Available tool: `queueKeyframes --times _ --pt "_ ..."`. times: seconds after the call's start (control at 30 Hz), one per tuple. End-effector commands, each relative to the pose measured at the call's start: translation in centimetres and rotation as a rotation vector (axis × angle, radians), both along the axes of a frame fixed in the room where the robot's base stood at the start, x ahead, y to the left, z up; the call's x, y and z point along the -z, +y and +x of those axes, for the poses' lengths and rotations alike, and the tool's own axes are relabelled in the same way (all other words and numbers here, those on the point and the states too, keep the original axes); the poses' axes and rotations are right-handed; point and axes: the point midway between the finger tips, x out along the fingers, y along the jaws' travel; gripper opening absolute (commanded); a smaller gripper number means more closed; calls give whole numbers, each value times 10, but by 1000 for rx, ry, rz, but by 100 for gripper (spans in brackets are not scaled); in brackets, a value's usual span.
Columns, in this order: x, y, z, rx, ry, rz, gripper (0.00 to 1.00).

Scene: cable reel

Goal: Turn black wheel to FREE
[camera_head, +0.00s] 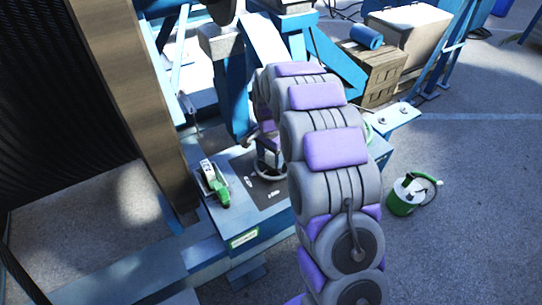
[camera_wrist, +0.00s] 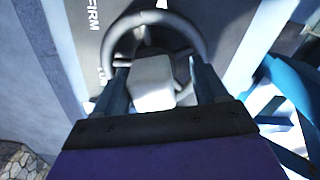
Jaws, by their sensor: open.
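The wheel (camera_wrist: 197,37) shows in the wrist view as a dark grey ring at the top, over a dark panel with white lettering. Its ring is partly visible in the head view (camera_head: 256,172), behind my arm. My gripper (camera_wrist: 158,66) is open, with its two fingers apart at the near side of the wheel. A pale grey block (camera_wrist: 152,83) shows between the fingers; I cannot tell whether they touch it or the ring. In the head view my gripper (camera_head: 267,147) is over the wheel, mostly hidden by my arm. The panel lettering includes "FIRM"; no FREE mark is legible.
A green-and-white handled device (camera_head: 215,185) stands left of the wheel on the blue frame. The large reel (camera_head: 130,90) fills the left. Wooden crates (camera_head: 375,75) and blue supports are behind. Floor at lower right is clear.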

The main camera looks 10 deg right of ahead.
Motion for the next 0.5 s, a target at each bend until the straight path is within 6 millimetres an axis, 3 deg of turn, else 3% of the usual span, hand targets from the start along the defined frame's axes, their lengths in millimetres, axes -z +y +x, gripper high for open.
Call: queueKeyframes --times 0.37,0.5 --pt "7 -10 0 2 -1 8 72" --pt "7 -5 0 2 0 4 62"
